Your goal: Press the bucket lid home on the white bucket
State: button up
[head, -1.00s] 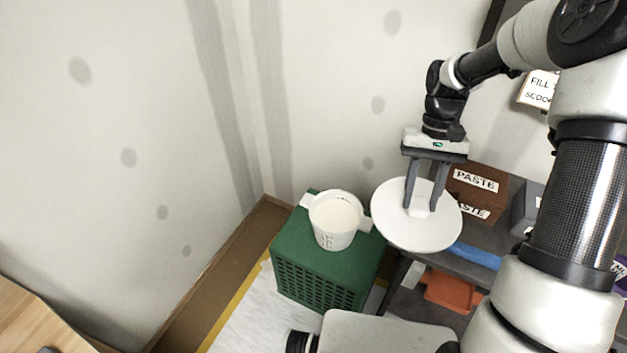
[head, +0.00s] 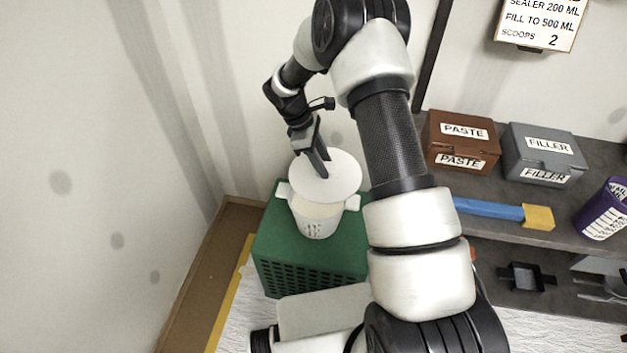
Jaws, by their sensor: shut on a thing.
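The white bucket (head: 316,222) stands upright on a green crate (head: 280,245), with pale contents showing at its front and white tabs at its sides. The round white bucket lid (head: 335,183) is over the back part of the bucket's mouth and looks a little above it. I cannot tell whether it touches the rim. My gripper (head: 322,168) is above the lid, shut on the lid's middle; the grip itself is small and partly hidden by the fingers.
A dark shelf on the right holds a brown paste box (head: 460,142), a grey filler box (head: 541,155), a blue tool with a yellow end (head: 505,212) and a purple container (head: 606,208). A wall stands close behind the crate.

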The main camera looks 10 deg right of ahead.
jog(key=w+f+n, duration=0.1)
jog(key=f, duration=0.1)
jog(key=w+a+f+n+t+b, duration=0.1)
jog(key=f+n, duration=0.1)
jog(key=w+f+n+t+b, duration=0.1)
jog(key=f+n, duration=0.1)
jog(key=shift+w+a+f, duration=0.15)
jog(key=shift+w+f, duration=0.15)
jog(key=shift+w, duration=0.05)
jog(key=shift+f+b, duration=2)
jog(key=shift+f, duration=0.85)
jog(key=shift+f+b, duration=0.95)
jog(key=shift+f, duration=0.25)
jog(key=o, duration=1.2)
jog(key=shift+c, duration=0.2)
jog(key=shift+r, duration=0.15)
